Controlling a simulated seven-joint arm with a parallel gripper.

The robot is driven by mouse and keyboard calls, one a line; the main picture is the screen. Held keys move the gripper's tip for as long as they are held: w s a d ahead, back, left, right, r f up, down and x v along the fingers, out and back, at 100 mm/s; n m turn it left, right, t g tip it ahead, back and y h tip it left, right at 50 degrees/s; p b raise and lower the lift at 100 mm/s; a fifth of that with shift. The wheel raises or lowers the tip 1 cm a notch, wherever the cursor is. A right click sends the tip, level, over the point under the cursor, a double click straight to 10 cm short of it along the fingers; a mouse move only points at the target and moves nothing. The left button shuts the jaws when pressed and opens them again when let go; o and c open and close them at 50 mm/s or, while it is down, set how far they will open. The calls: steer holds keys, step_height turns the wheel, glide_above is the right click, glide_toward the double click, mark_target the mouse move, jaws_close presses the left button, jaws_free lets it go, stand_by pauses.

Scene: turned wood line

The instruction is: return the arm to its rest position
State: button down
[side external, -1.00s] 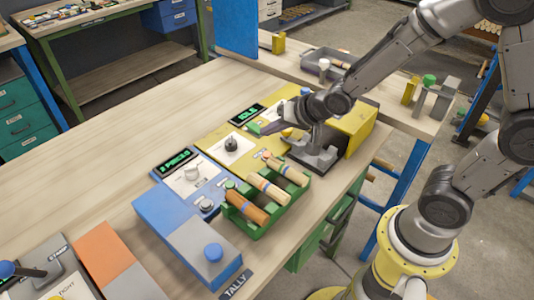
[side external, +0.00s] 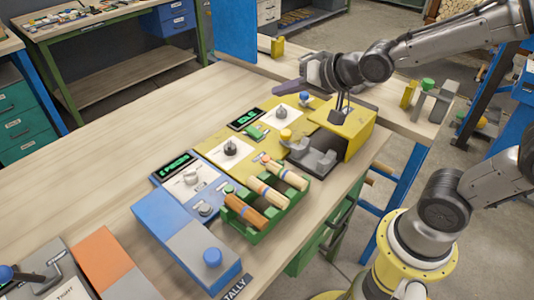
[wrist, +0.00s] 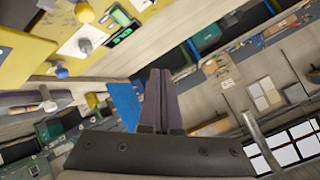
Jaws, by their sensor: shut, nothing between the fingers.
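My gripper (side external: 276,88) is raised above the bench, over the far part of the yellow panel, with its purple-grey fingers pointing left. In the wrist view its two fingers (wrist: 161,75) lie together, shut with nothing between them. My arm reaches in from the right. No part of my gripper touches the bench or the devices in the side view.
Below are the yellow panel (side external: 264,128), a yellow box (side external: 350,130) and a grey cradle (side external: 312,158). A green rack (side external: 247,226) holds several turned wood pieces. A blue box (side external: 180,235) stands nearer. The bench's left part (side external: 90,170) is clear.

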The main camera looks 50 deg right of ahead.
steer(key=s+d+r+n, duration=0.15)
steer(key=s+r, duration=0.25)
steer(key=s, duration=0.4)
steer(key=s+f+n+g, duration=0.5)
steer(key=s+n, duration=0.1)
steer(key=s, duration=0.7)
steer(key=shift+a+g, duration=0.3)
